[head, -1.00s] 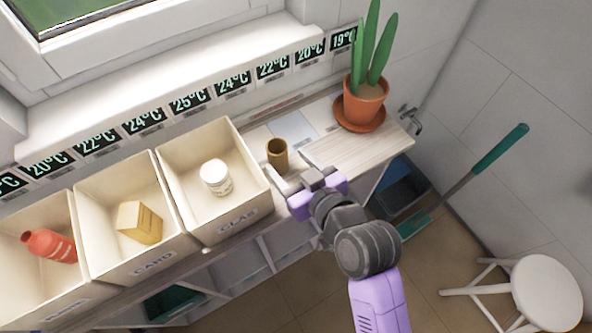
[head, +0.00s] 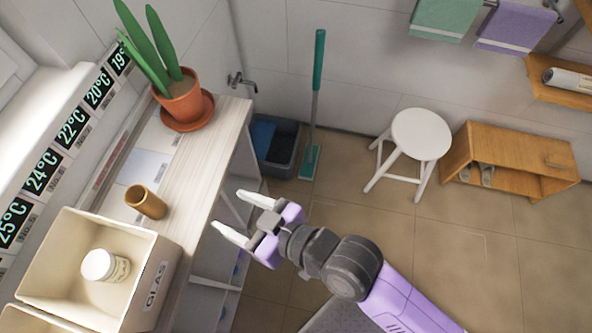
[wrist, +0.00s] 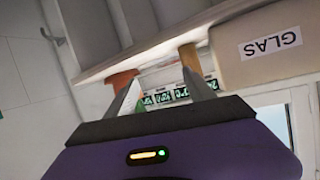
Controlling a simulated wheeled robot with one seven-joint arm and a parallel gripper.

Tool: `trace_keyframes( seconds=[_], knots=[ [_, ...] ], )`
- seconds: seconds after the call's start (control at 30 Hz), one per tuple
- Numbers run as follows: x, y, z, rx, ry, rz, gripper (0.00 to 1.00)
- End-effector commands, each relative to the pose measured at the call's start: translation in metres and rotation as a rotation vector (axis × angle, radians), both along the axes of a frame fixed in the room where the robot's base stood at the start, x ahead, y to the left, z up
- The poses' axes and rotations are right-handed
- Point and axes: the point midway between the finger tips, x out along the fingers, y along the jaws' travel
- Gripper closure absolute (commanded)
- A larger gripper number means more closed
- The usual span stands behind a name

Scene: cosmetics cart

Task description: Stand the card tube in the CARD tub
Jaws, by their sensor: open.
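The card tube (head: 146,202) is a short brown open-topped cylinder. It stands on the pale counter just beyond the GLAS tub (head: 150,255), apart from it. In the wrist view the tube (wrist: 189,57) shows beyond one fingertip. My gripper (head: 229,212) is open and empty, to the right of the tube in the head view, off the counter's front edge. Its fingers point toward the counter, with a clear gap to the tube. Only a corner of the CARD tub (head: 15,318) shows at the bottom left; its label is out of view.
A white jar (head: 104,266) lies in the GLAS tub.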

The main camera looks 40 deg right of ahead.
Motion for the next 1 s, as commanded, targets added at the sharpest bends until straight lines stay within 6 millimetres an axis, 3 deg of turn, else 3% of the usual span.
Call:
trace_keyframes(
  seconds=[0.03, 0.23, 0.4, 0.5, 0.67, 0.83, 1.0],
  knots=[
    [-0.022, -0.015, -0.005, 0.003, 0.009, -0.045, 0.38],
    [-0.094, -0.070, 0.002, -0.011, -0.014, -0.194, 0.38],
    [-0.150, -0.107, 0.027, -0.047, -0.052, -0.261, 0.38],
    [-0.174, -0.121, 0.043, -0.066, -0.074, -0.276, 0.38],
    [-0.194, -0.131, 0.062, -0.085, -0.100, -0.278, 0.40],
    [-0.198, -0.133, 0.067, -0.088, -0.109, -0.276, 0.72],
    [-0.198, -0.133, 0.067, -0.087, -0.109, -0.277, 0.72]
  ],
)
